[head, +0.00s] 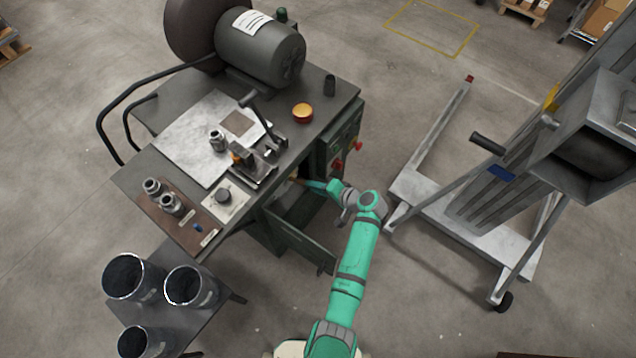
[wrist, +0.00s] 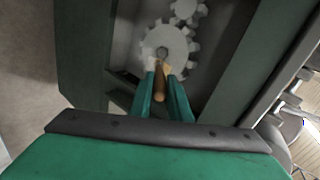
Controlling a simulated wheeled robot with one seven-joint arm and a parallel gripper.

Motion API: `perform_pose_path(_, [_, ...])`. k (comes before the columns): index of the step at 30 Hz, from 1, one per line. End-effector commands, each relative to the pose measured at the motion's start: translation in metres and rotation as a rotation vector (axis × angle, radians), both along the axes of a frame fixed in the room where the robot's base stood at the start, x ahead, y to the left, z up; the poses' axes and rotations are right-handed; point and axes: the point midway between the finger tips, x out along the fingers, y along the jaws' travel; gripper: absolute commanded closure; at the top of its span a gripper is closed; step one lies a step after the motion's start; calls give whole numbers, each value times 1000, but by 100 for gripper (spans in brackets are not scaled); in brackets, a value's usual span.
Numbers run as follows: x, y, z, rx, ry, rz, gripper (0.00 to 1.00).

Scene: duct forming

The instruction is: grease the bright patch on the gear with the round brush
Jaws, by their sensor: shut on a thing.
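My gripper (wrist: 161,80) is shut on the round brush (wrist: 159,84), whose brown handle lies between the two green fingers in the wrist view. The brush points away from me, with its round tip over the middle of the pale toothed gear (wrist: 178,44). I cannot tell whether the tip touches the gear. A paler spot shows by the gear's lower left edge, but I cannot tell if it is the bright patch. In the head view my gripper (head: 303,182) reaches into the opening under the bench top, and the gear is hidden there.
A smaller gear (wrist: 187,9) meshes above the large one. Green housing walls (wrist: 245,65) enclose the gears closely. An open green door (head: 298,243) hangs below the bench (head: 135,180). A grey wheeled lift (head: 465,215) stands to the right, with clear floor between.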

Motion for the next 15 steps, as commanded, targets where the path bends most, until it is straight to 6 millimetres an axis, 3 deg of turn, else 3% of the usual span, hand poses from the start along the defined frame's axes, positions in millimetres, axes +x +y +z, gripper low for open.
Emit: perform_pose_path(15, [1, 2, 13, 1, 0, 1, 100])
